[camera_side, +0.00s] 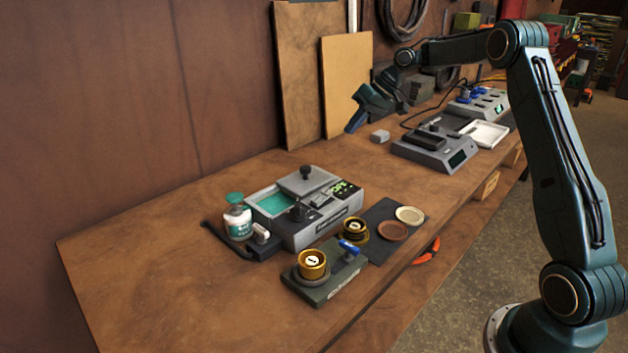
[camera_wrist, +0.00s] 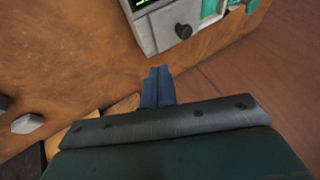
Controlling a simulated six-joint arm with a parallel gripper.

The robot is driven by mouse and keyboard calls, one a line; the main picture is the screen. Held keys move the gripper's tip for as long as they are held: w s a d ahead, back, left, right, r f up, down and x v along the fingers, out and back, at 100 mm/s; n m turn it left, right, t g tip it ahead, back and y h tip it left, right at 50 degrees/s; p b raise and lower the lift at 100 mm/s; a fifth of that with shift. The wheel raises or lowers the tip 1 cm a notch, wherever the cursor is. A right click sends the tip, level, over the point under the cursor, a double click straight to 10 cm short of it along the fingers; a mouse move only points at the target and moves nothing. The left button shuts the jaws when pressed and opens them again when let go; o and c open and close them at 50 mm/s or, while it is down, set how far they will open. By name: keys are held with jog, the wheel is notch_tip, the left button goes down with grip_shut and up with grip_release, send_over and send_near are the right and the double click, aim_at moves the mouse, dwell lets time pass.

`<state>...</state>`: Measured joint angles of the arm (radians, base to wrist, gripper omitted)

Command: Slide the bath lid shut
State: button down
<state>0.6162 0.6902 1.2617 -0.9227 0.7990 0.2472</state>
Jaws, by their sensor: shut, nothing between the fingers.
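The bath (camera_side: 325,222) is a grey box with a lit green display on its right side. Its lid (camera_side: 300,181) is a grey plate with a black knob, lying over the right part of the top. Teal liquid (camera_side: 266,199) shows in the uncovered left part. In the wrist view the lid (camera_wrist: 163,28) and its knob are at the top edge, with a little teal to the right. My gripper (camera_side: 354,122) is shut and empty, above the bench, behind and to the right of the bath. Its blue fingers (camera_wrist: 158,76) are together and apart from the lid.
A grey device (camera_side: 435,147) and a white tray (camera_side: 484,133) are further right. Boards lean on the wall.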

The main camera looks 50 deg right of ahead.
jog(key=shift+a+f, duration=0.1)
send_near(319, 176)
jog(key=w, duration=0.1)
jog(key=w+f, duration=0.1)
jog(key=w, duration=0.1)
jog(key=shift+w+f, duration=0.25)
jog(key=shift+f, duration=0.15)
jog(key=shift+w+a+f, duration=0.1)
jog(key=shift+a+f, duration=0.05)
jog(key=shift+a, duration=0.25)
jog(key=shift+w+a+f, duration=0.1)
jog(key=shift+a, duration=0.35)
jog(key=shift+w+a+f, duration=0.15)
jog(key=shift+w+a, duration=0.05)
jog(key=shift+a, duration=0.8)
jog(key=a, duration=1)
jog(key=shift+a, duration=0.3)
jog(key=shift+a, duration=0.1)
